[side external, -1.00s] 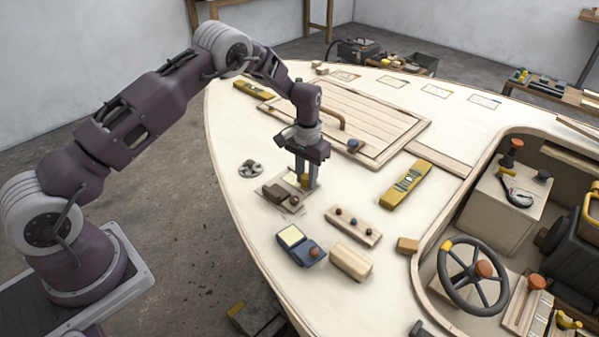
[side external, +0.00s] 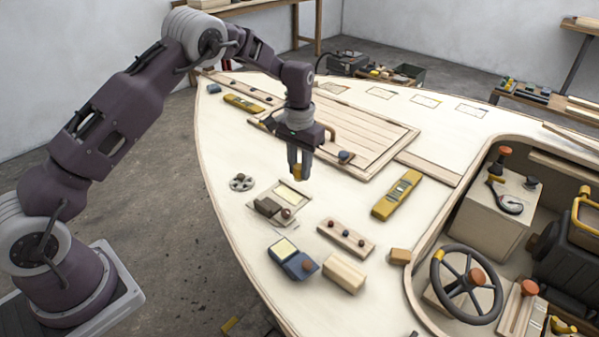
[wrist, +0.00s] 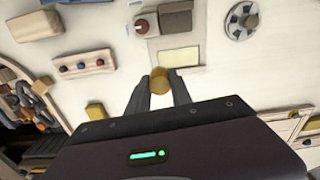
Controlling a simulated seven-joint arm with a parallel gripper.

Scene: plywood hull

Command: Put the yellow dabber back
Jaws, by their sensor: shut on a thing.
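My gripper (side external: 299,170) is shut on the yellow dabber (side external: 297,172) and holds it above the deck, clear of the surface. In the wrist view the dabber (wrist: 160,82) is a round yellow end between my two fingertips. Below it lies a pale board with a cream pad (side external: 288,193) and a brown block with a red-brown knob (side external: 270,207). The cream pad also shows in the wrist view (wrist: 179,57). A wooden rack (side external: 333,232) with small dark red and blue knobs stands to the right of the board.
A grey spoked disc (side external: 241,182) lies left of the board. A blue box (side external: 287,257), a wooden block (side external: 345,273) and a yellow level (side external: 397,194) lie around. A raised hatch (side external: 365,135) is behind. The cockpit opening with a steering wheel (side external: 466,286) is at right.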

